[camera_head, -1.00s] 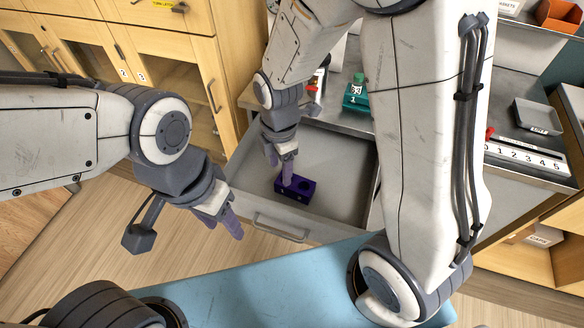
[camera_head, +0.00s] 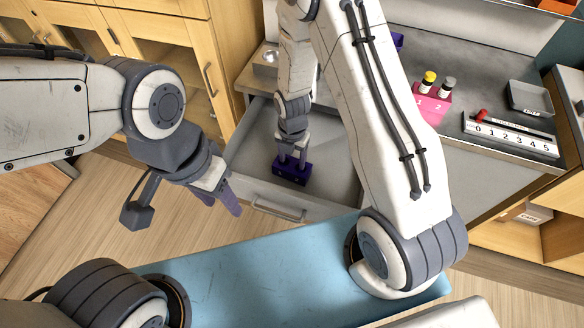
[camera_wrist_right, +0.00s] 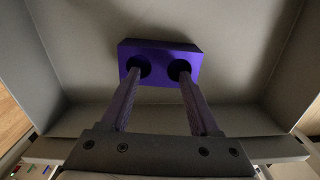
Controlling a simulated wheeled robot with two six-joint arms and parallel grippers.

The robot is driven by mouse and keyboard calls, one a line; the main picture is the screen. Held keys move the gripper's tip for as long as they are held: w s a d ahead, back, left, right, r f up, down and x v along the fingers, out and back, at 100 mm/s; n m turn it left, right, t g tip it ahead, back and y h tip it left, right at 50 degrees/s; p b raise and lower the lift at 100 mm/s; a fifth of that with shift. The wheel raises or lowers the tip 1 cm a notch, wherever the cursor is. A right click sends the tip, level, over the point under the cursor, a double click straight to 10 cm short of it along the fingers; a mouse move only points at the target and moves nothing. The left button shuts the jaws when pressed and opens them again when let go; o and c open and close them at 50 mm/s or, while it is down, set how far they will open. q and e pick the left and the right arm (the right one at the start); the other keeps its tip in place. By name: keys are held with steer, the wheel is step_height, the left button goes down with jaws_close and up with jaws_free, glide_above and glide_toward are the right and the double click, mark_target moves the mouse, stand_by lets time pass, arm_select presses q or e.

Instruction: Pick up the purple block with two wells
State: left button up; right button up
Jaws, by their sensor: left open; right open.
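The purple block with two wells (camera_head: 291,174) lies in the open drawer (camera_head: 338,178), near its front. In the right wrist view the block (camera_wrist_right: 160,53) shows two dark round wells facing me. My right gripper (camera_head: 291,157) is open above the block, one finger over each well. In the right wrist view its fingertips (camera_wrist_right: 159,76) overlap the edges of the wells; I cannot tell whether they are inside. My left gripper (camera_head: 223,198) is open and empty, left of the drawer and outside it.
The drawer handle (camera_head: 279,210) is at the front. On the counter are a pink rack (camera_head: 427,102) with two capped vials, a numbered strip (camera_head: 510,135) and a grey tray (camera_head: 529,98).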

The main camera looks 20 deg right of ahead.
mark_target(292, 165)
step_height(292, 165, down, 4)
steer(key=shift+w+f+p, duration=0.1)
steer(key=shift+w+p, duration=0.05)
steer(key=shift+p, duration=0.2)
jaws_close()
stand_by(1.3)
